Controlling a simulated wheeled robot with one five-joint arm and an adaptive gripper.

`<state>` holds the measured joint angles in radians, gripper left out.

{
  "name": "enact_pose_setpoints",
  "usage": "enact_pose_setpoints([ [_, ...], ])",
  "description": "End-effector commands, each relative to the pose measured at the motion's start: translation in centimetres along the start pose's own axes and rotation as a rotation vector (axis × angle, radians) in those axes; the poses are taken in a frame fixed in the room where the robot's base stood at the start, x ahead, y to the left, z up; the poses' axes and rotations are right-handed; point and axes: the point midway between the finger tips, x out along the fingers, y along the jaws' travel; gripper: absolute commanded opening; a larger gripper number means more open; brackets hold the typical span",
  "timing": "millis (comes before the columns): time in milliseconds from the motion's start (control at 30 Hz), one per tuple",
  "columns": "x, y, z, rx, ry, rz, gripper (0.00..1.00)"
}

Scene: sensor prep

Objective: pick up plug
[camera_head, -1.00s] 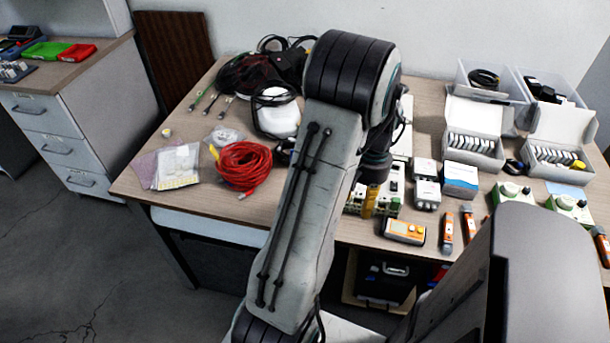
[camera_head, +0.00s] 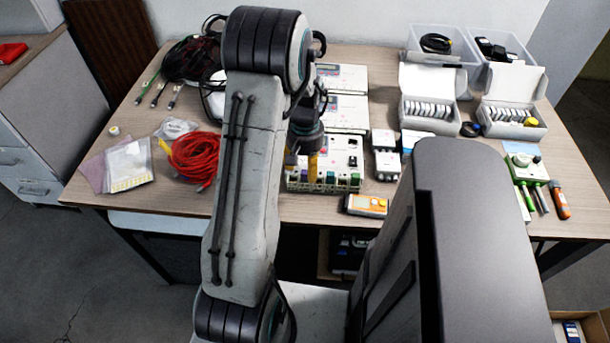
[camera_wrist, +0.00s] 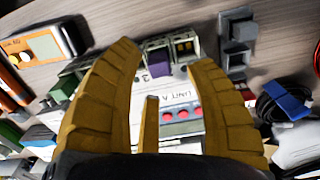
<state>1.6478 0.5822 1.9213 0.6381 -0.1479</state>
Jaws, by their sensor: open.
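A white control unit (camera_head: 345,155) with coloured connector blocks along its front edge lies on the table. In the wrist view its labelled face (camera_wrist: 180,97) shows red buttons. A purple block (camera_wrist: 160,60), a dark block (camera_wrist: 185,46) and a green block (camera_wrist: 65,86) sit along its edge. I cannot tell for sure which piece is the plug. My gripper (camera_wrist: 165,57) is open and empty, its yellow fingers spread to either side of the purple block. In the head view my gripper (camera_head: 313,166) hangs over the unit, partly hidden by my arm.
An orange meter (camera_head: 366,205) lies just in front of the unit. A red cable coil (camera_head: 195,157) is to the left. White boxes (camera_head: 384,152) stand close on the right. A grey block-like part (camera_wrist: 237,35) lies beside the unit in the wrist view.

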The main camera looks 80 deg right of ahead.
Motion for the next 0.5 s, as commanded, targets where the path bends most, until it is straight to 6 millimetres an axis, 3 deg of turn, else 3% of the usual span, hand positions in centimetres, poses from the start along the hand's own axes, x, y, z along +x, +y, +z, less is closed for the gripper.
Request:
enact_pose_setpoints([
  [200,2.3,0.1,0.0,0.0,-0.003,0.0,0.5],
  [500,2.9,0.1,0.0,0.0,0.0,0.0,0.5],
])
